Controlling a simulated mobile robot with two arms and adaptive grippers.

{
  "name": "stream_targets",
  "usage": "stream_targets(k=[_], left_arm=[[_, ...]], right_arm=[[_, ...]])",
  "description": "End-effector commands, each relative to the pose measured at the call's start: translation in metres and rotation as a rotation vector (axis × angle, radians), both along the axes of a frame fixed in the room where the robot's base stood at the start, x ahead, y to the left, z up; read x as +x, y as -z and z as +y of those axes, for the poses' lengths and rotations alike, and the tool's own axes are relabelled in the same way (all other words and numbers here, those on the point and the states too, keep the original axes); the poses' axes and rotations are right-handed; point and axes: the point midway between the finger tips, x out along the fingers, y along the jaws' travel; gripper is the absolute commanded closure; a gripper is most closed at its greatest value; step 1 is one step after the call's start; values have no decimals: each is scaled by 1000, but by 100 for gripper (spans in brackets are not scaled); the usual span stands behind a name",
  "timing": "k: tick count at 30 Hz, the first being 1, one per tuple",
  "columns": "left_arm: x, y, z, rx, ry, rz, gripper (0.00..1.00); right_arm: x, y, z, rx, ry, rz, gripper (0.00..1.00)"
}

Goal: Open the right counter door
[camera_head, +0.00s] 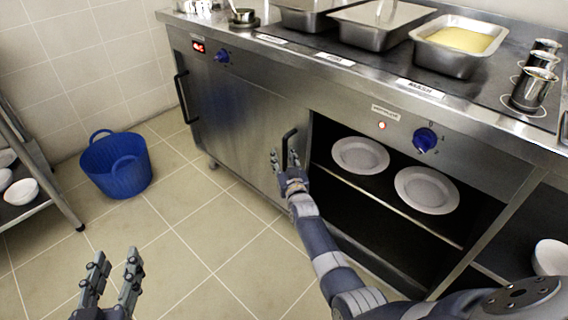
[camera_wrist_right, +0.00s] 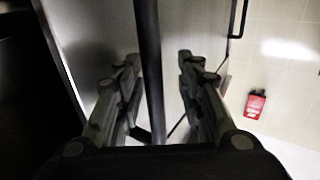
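The counter (camera_head: 235,120) is a steel cabinet with dark door handles. The right handle (camera_head: 289,140) is an upright bar near the right edge of the steel door front (camera_head: 262,145), beside an uncovered compartment with plates. In the right wrist view the handle (camera_wrist_right: 149,60) runs between the spread fingers of my right gripper (camera_wrist_right: 158,85). The fingers look open, with gaps on both sides of the bar. My right gripper also shows at the handle in the head view (camera_head: 286,163). My left gripper (camera_head: 115,268) is open and empty above the floor, away from the counter.
Two white plates (camera_head: 360,155) stand on the shelf in the open compartment. A left handle (camera_head: 182,97) is at the counter's far end. A blue basket (camera_head: 116,164) stands on the tiled floor, with a rack (camera_head: 40,170) at far left. Floor before the counter is clear.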

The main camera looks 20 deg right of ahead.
Motion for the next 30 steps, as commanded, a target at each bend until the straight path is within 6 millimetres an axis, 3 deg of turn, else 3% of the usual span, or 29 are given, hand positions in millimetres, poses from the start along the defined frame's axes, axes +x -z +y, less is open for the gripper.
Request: stream_targets(k=[8, 22, 30], left_arm=[[0, 0, 0, 0, 0, 0, 60], [0, 0, 0, 0, 0, 0, 60], [0, 0, 0, 0, 0, 0, 60]], right_arm=[[-25, 1, 5, 1, 0, 1, 66], [-99, 2, 22, 2, -3, 4, 66], [-116, 2, 26, 1, -4, 4, 66]])
